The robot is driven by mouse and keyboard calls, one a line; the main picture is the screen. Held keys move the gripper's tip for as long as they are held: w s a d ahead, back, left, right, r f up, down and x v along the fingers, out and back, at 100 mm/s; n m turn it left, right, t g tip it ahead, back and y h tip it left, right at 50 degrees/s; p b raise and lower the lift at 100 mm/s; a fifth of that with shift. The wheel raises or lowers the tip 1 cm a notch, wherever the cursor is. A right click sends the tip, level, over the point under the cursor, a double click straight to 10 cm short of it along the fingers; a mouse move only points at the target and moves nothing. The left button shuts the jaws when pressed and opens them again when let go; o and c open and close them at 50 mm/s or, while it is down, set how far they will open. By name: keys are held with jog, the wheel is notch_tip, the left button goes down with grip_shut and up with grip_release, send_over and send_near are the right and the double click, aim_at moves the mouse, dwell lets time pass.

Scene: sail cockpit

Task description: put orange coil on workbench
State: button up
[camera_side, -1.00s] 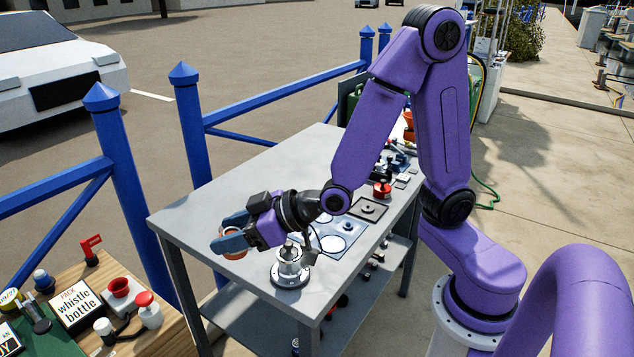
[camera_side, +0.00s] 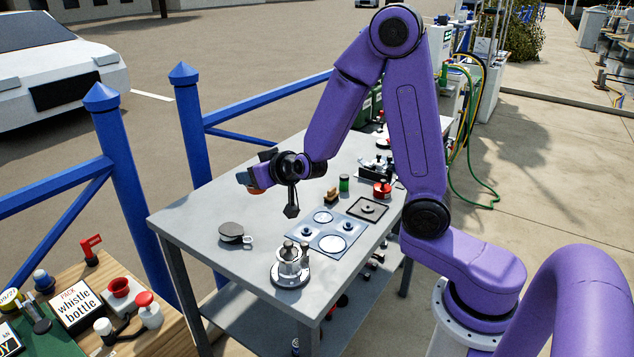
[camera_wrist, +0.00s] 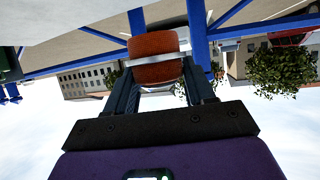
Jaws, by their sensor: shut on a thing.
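The orange coil (camera_wrist: 154,57) sits between my two gripper fingers in the wrist view, with a pale band across it. My gripper (camera_side: 247,182) is shut on it. In the side view only a small orange part of the coil (camera_side: 256,191) shows below the fingers. The gripper is held over the far left part of the grey workbench (camera_side: 200,217), near its left edge. I cannot tell from these frames whether the coil touches the bench top.
A dark round lidded thing (camera_side: 232,232) lies on the bench near its left corner. A metal winch-like piece (camera_side: 290,264) stands at the front. A blue-white mat (camera_side: 331,231), a red-topped pot (camera_side: 382,188) and a green cylinder (camera_side: 344,183) are further right. Blue railings (camera_side: 185,110) run behind.

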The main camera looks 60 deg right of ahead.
jog(key=s+d+m+g+h, duration=0.2)
jog(key=d+m+h, duration=0.2)
jog(key=d, duration=0.7)
jog(key=shift+m+h, duration=0.3)
jog(key=shift+h, duration=0.1)
jog(key=w+d+f, duration=0.1)
jog(key=w+f, duration=0.3)
jog(key=w+d+f, duration=0.1)
jog(key=w+f, duration=0.4)
jog(key=w+d+f, duration=0.1)
jog(key=w+f, duration=0.3)
jog(key=f, duration=0.1)
jog(key=shift+w+d+f, duration=0.15)
jog(key=shift+d+f, duration=0.05)
jog(key=shift+d, duration=0.1)
jog(key=shift+w+f, duration=0.15)
jog(key=shift+f, duration=0.75)
jog(key=shift+w+f, duration=0.1)
jog(key=shift+f, duration=0.8)
jog(key=shift+f, duration=0.1)
jog(key=o, duration=1.1)
jog(key=shift+o, duration=0.2)
